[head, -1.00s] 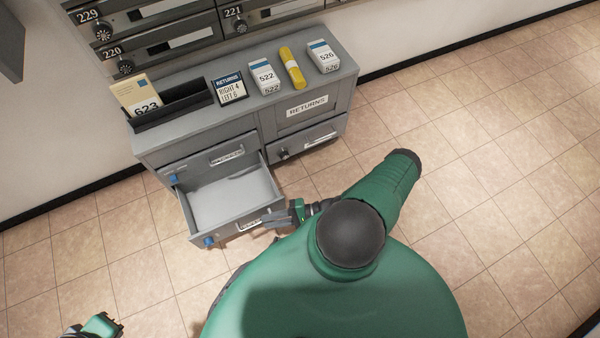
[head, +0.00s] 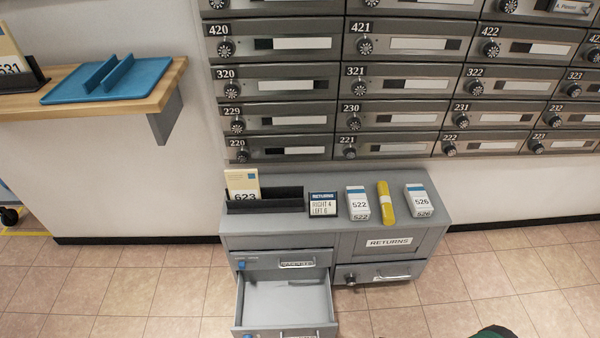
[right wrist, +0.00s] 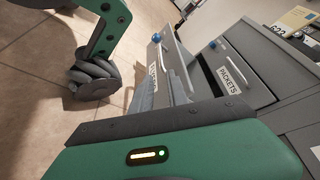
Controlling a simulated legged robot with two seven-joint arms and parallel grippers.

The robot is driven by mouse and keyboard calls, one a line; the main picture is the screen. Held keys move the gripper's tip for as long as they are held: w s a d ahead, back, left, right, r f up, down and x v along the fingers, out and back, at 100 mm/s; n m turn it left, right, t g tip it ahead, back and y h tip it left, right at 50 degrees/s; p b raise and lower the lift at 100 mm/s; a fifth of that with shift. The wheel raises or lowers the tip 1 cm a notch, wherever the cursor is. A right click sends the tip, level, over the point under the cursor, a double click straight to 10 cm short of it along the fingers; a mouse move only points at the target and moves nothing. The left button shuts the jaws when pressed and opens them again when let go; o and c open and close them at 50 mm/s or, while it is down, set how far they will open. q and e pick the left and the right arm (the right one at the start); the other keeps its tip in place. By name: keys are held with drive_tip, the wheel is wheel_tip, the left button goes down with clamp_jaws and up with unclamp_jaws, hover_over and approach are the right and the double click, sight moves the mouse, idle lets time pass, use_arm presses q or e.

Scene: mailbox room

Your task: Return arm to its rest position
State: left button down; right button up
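My right gripper (right wrist: 163,92) shows in the right wrist view beyond its green and dark housing. Its grey fingers are partly hidden by the housing but look apart, with nothing seen between them. They are close to the front of the pulled-out lower drawer (right wrist: 168,50); I cannot tell if they touch it. In the head view a bit of my green right arm (head: 494,333) shows at the bottom edge, and the right gripper is out of frame. The drawer (head: 285,302) stands open and looks empty. My left gripper is in neither current view.
The grey cabinet (head: 240,222) carries a black holder (head: 265,203) with a 623 card, a returns sign (head: 322,204), white boxes 522 (head: 358,202) and 526 (head: 418,200), and a yellow tube (head: 386,199). Mailboxes (head: 400,83) rise behind. A shelf (head: 150,98) juts out left. Floor is clear at right.

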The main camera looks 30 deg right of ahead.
drive_tip(key=w+d+r+n+g+h, duration=0.25)
drive_tip(key=r+n+g, duration=0.25)
drive_tip(key=r+g, duration=0.25)
drive_tip(key=w+d+r+n+g+h, duration=0.1)
drive_tip(key=w+r+n+g+h, duration=0.1)
drive_tip(key=w+r+n+g, duration=0.5)
drive_tip(key=w+a+r+n+t+h, duration=0.2)
drive_tip(key=a+r+t+h, duration=0.1)
drive_tip(key=a+r, duration=0.6)
drive_tip(key=w+a+r+n+t+h, duration=0.25)
drive_tip(key=a+r, duration=0.45)
drive_tip(key=r, duration=0.4)
drive_tip(key=w+p+v, duration=0.2)
drive_tip(key=p+v, duration=0.9)
drive_tip(key=p, duration=0.1)
drive_tip(key=w+r+p+v, duration=0.1)
drive_tip(key=w+p+v, duration=0.2)
drive_tip(key=p+v, duration=0.9)
drive_tip(key=w+p+v, duration=0.3)
drive_tip(key=p+v, duration=0.9)
drive_tip(key=shift+s+a+r, duration=0.3)
drive_tip(key=shift+s+r, duration=0.05)
drive_tip(key=shift+r, duration=0.2)
